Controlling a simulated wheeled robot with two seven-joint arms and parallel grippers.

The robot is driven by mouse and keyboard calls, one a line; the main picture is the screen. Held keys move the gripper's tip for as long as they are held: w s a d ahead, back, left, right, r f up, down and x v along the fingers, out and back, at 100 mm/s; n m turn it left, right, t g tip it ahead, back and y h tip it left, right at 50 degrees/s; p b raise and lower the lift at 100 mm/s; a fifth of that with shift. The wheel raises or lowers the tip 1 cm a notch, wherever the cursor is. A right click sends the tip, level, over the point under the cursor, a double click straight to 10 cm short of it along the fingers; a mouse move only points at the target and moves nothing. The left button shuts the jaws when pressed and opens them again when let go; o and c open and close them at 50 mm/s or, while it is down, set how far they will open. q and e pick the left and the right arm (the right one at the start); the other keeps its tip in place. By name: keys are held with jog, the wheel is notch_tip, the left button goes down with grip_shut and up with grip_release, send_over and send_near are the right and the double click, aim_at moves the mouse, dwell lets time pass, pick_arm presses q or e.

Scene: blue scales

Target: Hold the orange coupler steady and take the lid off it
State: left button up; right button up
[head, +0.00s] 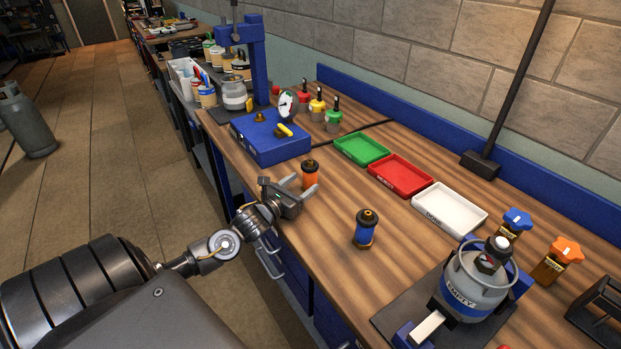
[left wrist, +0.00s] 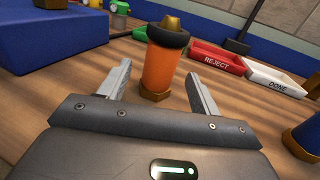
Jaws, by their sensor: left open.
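The orange coupler (head: 310,176) stands upright on the wooden bench, with a dark, brass-tipped lid (head: 310,164) on top. In the left wrist view the coupler (left wrist: 160,70) stands between and just beyond the fingertips, with its lid (left wrist: 170,32) above finger height. My left gripper (head: 303,187) is open, its two fingers pointing at the coupler; the left wrist view shows the gripper (left wrist: 157,85) with a gap on both sides of the coupler. My right gripper is not in view.
A blue coupler (head: 364,234) stands nearer on the bench. Green (head: 361,148), red (head: 400,175) and white (head: 449,208) trays lie behind. A blue box (head: 270,140) is to the left. A grey cylinder marked EMPTY (head: 475,285) stands at the right. Bare wood surrounds the orange coupler.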

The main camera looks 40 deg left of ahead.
aim_at(313, 175)
pick_arm(q)
jog(key=w+p, duration=0.1)
jog(key=w, duration=0.5)
jog(key=shift+s, duration=0.1)
jog(key=c, duration=1.2)
